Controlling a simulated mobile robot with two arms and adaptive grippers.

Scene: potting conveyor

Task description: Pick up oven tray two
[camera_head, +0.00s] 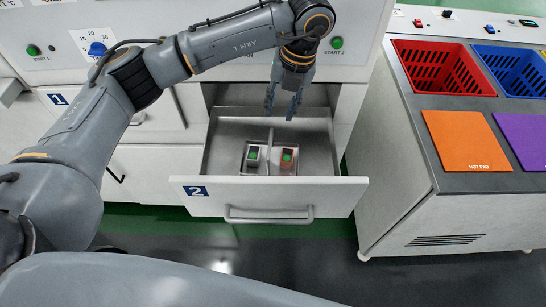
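The drawer marked 2 (268,196) is pulled open below the panel in the middle. A thin divider splits its inside. Two small items sit at its front: a dark one with a green top (253,154) on the left and a red one with a green top (287,156) on the right. I cannot tell for sure which part is oven tray two. My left gripper (280,113) points down over the back of the drawer, fingers apart and nothing between them. It is apart from both items. My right gripper is out of view.
A counter on the right holds a red basket (445,68), a blue basket (516,69), an orange hot pad (466,141) and a purple pad (527,138). The panel behind has green start buttons and a blue knob (97,48). The floor before the drawer is clear.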

